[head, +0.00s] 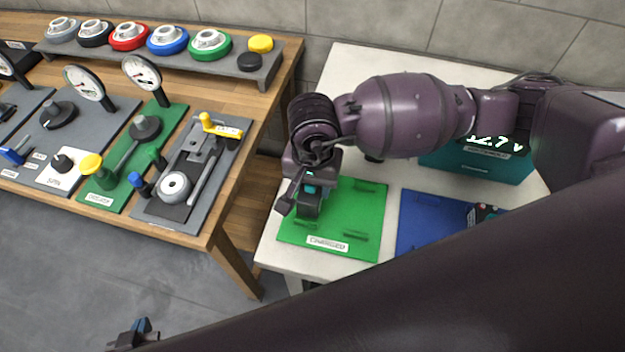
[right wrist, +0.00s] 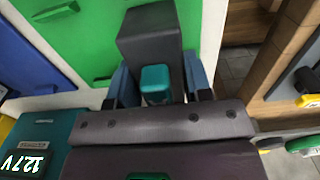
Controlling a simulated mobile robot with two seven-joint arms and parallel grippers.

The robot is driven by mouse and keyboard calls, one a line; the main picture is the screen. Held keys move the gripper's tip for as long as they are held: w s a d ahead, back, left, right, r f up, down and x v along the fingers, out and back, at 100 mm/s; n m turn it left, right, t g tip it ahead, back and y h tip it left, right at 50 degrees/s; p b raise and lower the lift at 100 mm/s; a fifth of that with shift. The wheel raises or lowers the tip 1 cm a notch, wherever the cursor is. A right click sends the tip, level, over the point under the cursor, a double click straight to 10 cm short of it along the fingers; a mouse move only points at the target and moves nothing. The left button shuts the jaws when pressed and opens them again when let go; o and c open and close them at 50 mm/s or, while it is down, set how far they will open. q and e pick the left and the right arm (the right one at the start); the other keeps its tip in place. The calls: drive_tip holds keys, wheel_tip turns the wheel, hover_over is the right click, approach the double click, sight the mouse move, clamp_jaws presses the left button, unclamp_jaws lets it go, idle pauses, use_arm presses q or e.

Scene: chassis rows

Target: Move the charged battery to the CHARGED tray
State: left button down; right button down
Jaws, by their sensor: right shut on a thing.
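My right gripper (head: 306,196) is over the left part of the green tray (head: 362,212), whose label appears to read CHARGED. In the right wrist view its blue fingers (right wrist: 159,82) are shut on the battery (right wrist: 150,38), a dark block with a teal top. The battery is mostly hidden by the gripper in the head view. I cannot tell whether its underside touches the tray. The green tray also shows behind the battery in the right wrist view (right wrist: 100,35). My left gripper (head: 135,333) is at the bottom left, away from the trays; its jaw opening is unclear.
A blue tray (head: 420,222) lies to the right with a dark item (head: 485,212) on it, partly hidden by my arm. A teal tester (head: 470,165) reading 12.7 V stands behind. A wooden bench (head: 225,205) with panels and gauges stands left, across a gap.

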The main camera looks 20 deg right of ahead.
drive_tip(key=shift+f, duration=0.4)
drive_tip(key=shift+f+b, duration=0.25)
drive_tip(key=shift+b, duration=0.15)
drive_tip(key=shift+f, duration=0.3)
drive_tip(key=c, duration=0.7)
unclamp_jaws()
drive_tip(key=shift+o, duration=1.1)
